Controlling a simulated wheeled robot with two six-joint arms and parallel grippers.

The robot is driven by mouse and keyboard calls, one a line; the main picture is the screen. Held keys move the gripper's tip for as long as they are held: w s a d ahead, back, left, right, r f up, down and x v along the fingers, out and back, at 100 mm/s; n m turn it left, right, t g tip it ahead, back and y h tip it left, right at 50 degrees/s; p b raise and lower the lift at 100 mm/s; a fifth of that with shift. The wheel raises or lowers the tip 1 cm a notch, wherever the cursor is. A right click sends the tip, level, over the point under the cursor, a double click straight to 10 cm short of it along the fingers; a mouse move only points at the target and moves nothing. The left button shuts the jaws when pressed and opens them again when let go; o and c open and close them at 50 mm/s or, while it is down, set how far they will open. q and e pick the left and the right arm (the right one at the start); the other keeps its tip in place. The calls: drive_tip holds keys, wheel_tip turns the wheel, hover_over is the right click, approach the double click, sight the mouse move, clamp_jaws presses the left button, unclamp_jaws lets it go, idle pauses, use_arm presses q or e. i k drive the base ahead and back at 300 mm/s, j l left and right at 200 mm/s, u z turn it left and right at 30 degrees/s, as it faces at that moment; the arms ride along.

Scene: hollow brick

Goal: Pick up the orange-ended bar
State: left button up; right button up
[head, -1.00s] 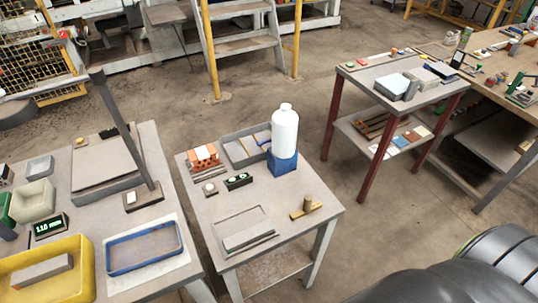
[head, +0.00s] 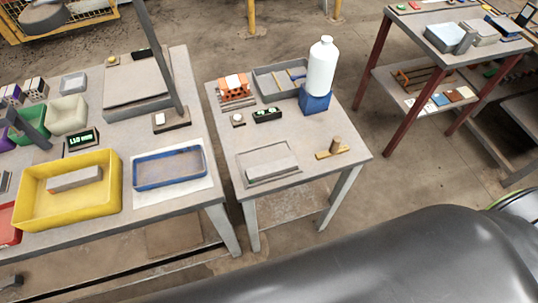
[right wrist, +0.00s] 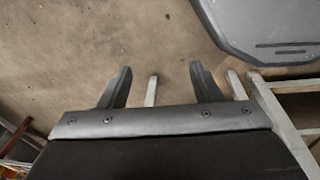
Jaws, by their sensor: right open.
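I cannot pick out an orange-ended bar for certain. A grey tray (head: 259,82) at the back of the small middle table (head: 215,130) holds thin bars with blue and yellowish parts, too small to tell the end colours. An orange hollow brick (head: 235,88) lies left of the tray. A yellowish bar (head: 325,155) with a brown upright cylinder lies at the table's front right. My right gripper (right wrist: 160,72) is open and empty in its wrist view, over the floor and table legs. My left gripper is not in view.
A white bottle (head: 321,66) stands on a blue block (head: 315,99) right of the tray. The left table carries a yellow bin (head: 110,203), a blue tray (head: 168,184) and a dark post (head: 160,60). A red-legged table (head: 395,52) stands behind right.

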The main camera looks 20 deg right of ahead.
sight(73, 179)
drive_tip(key=u, duration=1.2)
drive_tip(key=l+z, duration=0.15)
drive_tip(key=z, duration=1.5)
drive_tip(key=u, duration=1.75)
drive_tip(key=j+z, duration=0.15)
drive_tip(key=j, duration=1.25)
drive_tip(key=i, duration=0.05)
